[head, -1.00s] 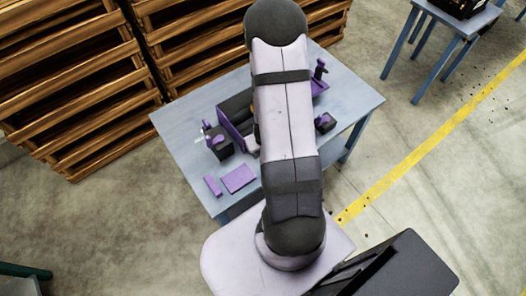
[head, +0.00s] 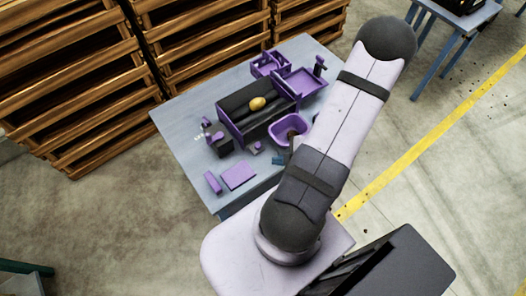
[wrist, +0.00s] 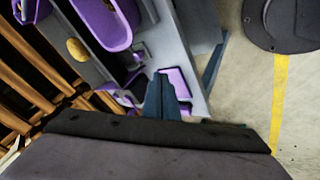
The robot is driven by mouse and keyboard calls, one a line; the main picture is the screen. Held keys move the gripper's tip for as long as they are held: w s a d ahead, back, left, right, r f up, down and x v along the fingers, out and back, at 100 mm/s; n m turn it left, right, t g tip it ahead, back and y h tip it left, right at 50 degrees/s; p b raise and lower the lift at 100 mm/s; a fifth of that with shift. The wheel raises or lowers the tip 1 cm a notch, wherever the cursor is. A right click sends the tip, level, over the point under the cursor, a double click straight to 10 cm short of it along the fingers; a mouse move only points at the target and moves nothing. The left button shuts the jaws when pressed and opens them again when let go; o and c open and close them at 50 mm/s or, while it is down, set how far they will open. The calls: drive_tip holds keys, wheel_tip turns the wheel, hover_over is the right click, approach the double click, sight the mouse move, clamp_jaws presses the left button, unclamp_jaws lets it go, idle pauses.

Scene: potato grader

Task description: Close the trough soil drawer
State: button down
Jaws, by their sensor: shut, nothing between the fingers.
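The trough (head: 232,128) is a long dark box with purple ends and edges on the table, with a yellow potato (head: 257,103) on top. I cannot make out the soil drawer for certain, or how far it stands out. A small purple and dark part (head: 257,148) sits at the trough's near side; a similar part shows in the wrist view (wrist: 136,55). My gripper (wrist: 163,82) is shut and empty, pointing over the table's near part. In the head view, my arm hides part of the area right of the trough.
A purple tub (head: 277,130) stands beside the trough's right end. Purple trays (head: 308,82) lie behind it. A flat purple plate (head: 239,176) and a dark block with purple fittings (head: 219,146) are at front left. The table's left corner (head: 175,118) is bare.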

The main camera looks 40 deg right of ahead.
drive_tip(key=b, duration=0.4)
approach(256, 152)
drive_tip(key=a+f, duration=0.1)
drive_tip(key=s+a+f, duration=0.1)
drive_tip(key=shift+s+a+f, duration=0.15)
drive_tip(key=shift+s+f, duration=0.2)
drive_tip(key=shift+f, duration=0.05)
drive_tip(key=shift+w+d+f+p, duration=0.1)
drive_tip(key=shift+w+d+p, duration=0.15)
drive_tip(key=shift+w, duration=0.25)
drive_tip(key=shift+w+d+p, duration=0.2)
drive_tip(key=shift+w+p, duration=0.05)
drive_tip(key=shift+w, duration=0.25)
drive_tip(key=shift+w+d+f, duration=0.1)
drive_tip(key=shift+w+d, duration=0.15)
drive_tip(key=shift+w, duration=0.25)
drive_tip(key=shift+w+d+f, duration=0.1)
drive_tip(key=shift+w+d, duration=0.15)
drive_tip(key=shift+w, duration=0.25)
